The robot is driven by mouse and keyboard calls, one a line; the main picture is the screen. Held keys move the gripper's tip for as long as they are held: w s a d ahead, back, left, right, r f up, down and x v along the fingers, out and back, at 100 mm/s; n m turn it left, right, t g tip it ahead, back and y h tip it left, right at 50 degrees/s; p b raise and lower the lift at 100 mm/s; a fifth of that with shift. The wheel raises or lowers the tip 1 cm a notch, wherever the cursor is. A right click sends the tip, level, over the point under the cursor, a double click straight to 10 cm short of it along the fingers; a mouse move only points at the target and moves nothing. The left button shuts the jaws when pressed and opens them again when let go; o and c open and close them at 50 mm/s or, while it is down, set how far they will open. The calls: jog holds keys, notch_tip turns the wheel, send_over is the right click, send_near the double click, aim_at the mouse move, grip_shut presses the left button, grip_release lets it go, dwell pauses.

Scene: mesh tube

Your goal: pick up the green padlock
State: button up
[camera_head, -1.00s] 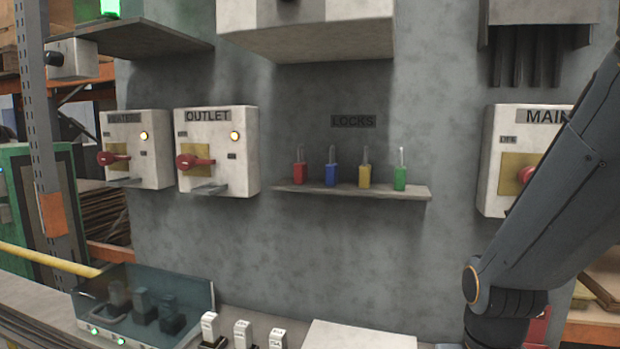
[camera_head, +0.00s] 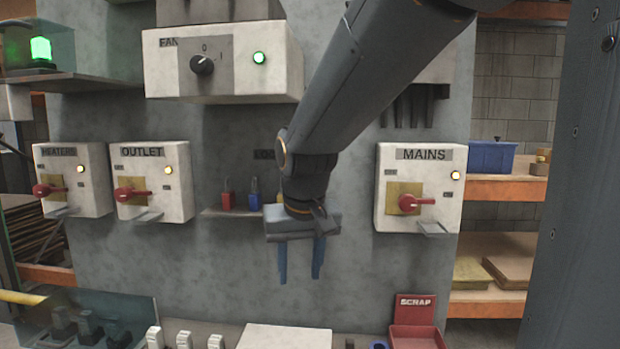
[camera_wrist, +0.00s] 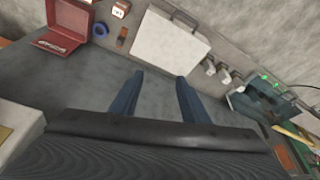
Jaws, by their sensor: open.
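The green padlock is hidden in the head view now, behind my arm and wrist at the right part of the lock shelf. My gripper (camera_head: 299,278) points down in front of the grey panel, open and empty, its fingertips below shelf height. Its two blue fingers also show in the wrist view (camera_wrist: 158,85), apart with nothing between them. The small grey shelf (camera_head: 225,212) bears the red padlock (camera_head: 228,200) and the blue padlock (camera_head: 255,201). A sliver of yellow shows beside my wrist. No padlock is seen in the wrist view, which looks down at the bench.
The MAINS box (camera_head: 440,215) stands right of my gripper, the OUTLET box (camera_head: 155,195) left of the shelf. The FAN box (camera_head: 160,75) juts out above. Below are a white block (camera_head: 285,337), a red SCRAP bin (camera_head: 416,315) and a clear-covered case (camera_head: 85,310).

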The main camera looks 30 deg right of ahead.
jog(key=w+d+r+m+t+b, duration=0.1)
jog(key=d+r, duration=0.1)
jog(key=r, duration=0.6)
jog(key=w+d+r+t+h, duration=0.1)
jog(key=d+r, duration=0.2)
jog(key=r, duration=0.5)
jog(key=shift+w+d+m+b, duration=0.2)
jog(key=shift+m+b, duration=0.2)
jog(key=b, duration=0.5)
jog(key=shift+w+d, duration=0.15)
jog(key=shift+w, duration=0.25)
jog(key=w+d+f+p, duration=0.1)
jog(key=w, duration=0.2)
jog(key=w+d+f, duration=0.1)
jog(key=w+d, duration=0.1)
jog(key=w, duration=0.2)
jog(key=w+d+f+p, duration=0.1)
jog(key=w+f, duration=0.1)
jog(key=w, duration=0.2)
jog(key=shift+d+p, duration=0.35)
jog(key=shift+c, duration=0.5)
grip_shut()
